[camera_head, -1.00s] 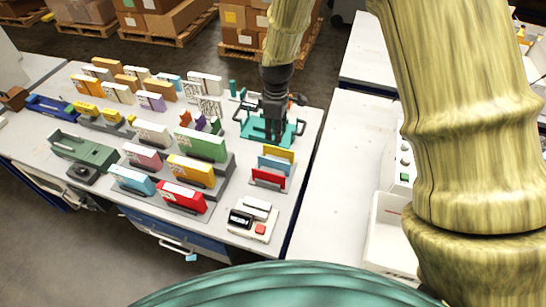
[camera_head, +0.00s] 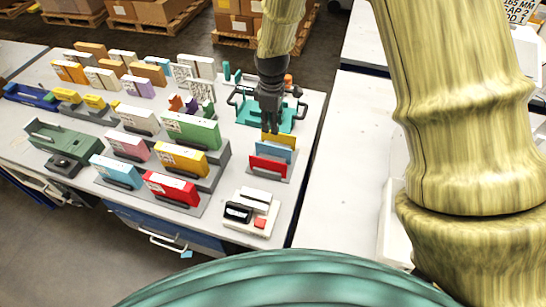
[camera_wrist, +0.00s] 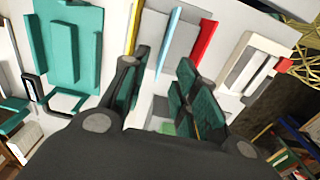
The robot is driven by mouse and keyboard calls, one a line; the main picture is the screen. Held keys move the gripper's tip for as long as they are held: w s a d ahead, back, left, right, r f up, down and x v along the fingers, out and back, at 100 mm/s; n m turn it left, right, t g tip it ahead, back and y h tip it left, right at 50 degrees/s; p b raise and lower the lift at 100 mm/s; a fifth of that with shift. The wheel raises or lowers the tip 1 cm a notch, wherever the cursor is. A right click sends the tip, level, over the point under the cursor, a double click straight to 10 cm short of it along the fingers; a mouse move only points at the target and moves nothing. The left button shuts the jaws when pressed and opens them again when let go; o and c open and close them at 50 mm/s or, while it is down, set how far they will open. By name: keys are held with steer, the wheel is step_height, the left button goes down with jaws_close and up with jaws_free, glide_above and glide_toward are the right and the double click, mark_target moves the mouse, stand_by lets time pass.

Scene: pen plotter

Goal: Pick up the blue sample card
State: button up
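The blue sample card (camera_head: 274,152) stands upright in a small grey rack (camera_head: 284,178). A yellow card (camera_head: 284,139) is behind it and a red card (camera_head: 270,167) is in front. In the wrist view the blue card (camera_wrist: 169,43) is a thin strip between the yellow card (camera_wrist: 132,27) and the red card (camera_wrist: 204,42). My gripper (camera_head: 270,130) points down near the yellow card, at the rack's back end. Its dark green finger pads (camera_wrist: 166,88) are apart with nothing between them. The blue card lies ahead of the gap, apparently untouched.
A teal fixture with handles (camera_head: 243,112) stands right behind the rack. Grey stands with coloured boxes, including a green one (camera_head: 190,130), are to the left. A white device with a red button (camera_head: 260,222) is in front. The table (camera_head: 345,165) to the right is bare.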

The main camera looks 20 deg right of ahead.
steer(key=p, duration=0.2)
glide_above(273, 147)
steer(key=w, duration=0.1)
steer(key=shift+w+f, duration=0.15)
steer(key=shift+f, duration=2.75)
steer(key=shift+s+f+p, duration=0.25)
steer(key=shift+f+p, duration=0.2)
steer(key=shift+f, duration=0.1)
steer(key=shift+s+f+p, duration=0.25)
steer(key=shift+f+p, duration=0.2)
steer(key=shift+f, duration=0.1)
steer(key=shift+d+f+p, duration=0.1)
steer(key=shift+f+p, duration=0.4)
steer(key=shift+f, duration=1)
jaws_close()
